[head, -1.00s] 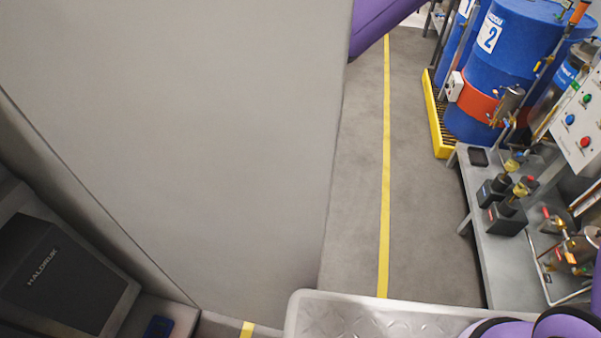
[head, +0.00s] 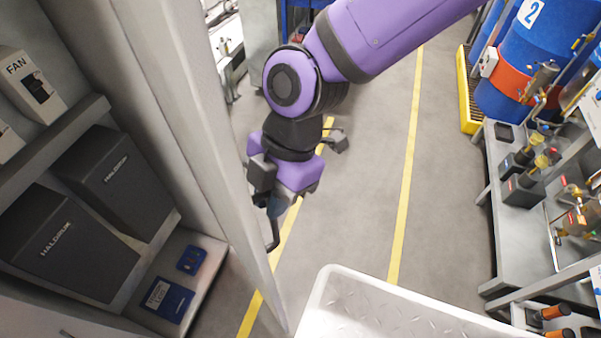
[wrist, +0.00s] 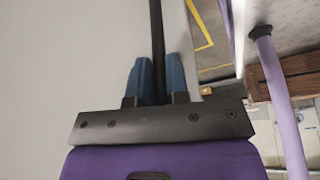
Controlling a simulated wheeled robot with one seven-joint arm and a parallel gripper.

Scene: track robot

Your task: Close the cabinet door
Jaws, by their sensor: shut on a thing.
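The grey cabinet door (head: 190,130) stands open and shows almost edge-on in the head view, between the cabinet's inside and my arm. Its dark bar handle (head: 275,236) is on the outer face. My gripper (head: 274,208) is shut on this handle, on the right side of the door. In the wrist view the handle (wrist: 157,35) runs upright between the two blue fingertips (wrist: 157,78), against the pale door face (wrist: 70,60). The open cabinet (head: 60,150) is at the left with its shelves exposed.
Black Haldrum boxes (head: 112,182), a fan box (head: 30,82) and blue packets (head: 168,298) sit inside the cabinet. A pale tray (head: 370,305) is in front at the bottom. Blue drums (head: 540,50) and a metal bench (head: 520,190) line the right. The floor between is clear.

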